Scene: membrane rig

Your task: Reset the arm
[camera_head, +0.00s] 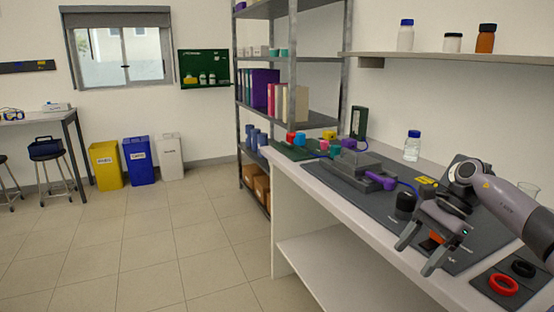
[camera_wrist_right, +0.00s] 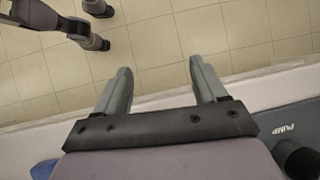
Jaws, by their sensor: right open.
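My right gripper (camera_head: 414,260) is open over the front edge of the bench, its fingers pointing down and toward the front left. In the right wrist view its two fingers (camera_wrist_right: 160,68) stand apart with only floor and the bench edge showing between them. It holds nothing. The right arm comes in from the right and covers part of the dark mat (camera_head: 377,207). A grey rig (camera_head: 350,172) with a purple handle (camera_head: 380,181) stands on the mat, beyond the gripper. My left gripper is not seen in the head view.
A black cylinder (camera_head: 405,204) stands close behind the gripper. A blue-capped bottle (camera_head: 412,147) stands at the back. Floor (camera_head: 190,250) left of the bench is clear.

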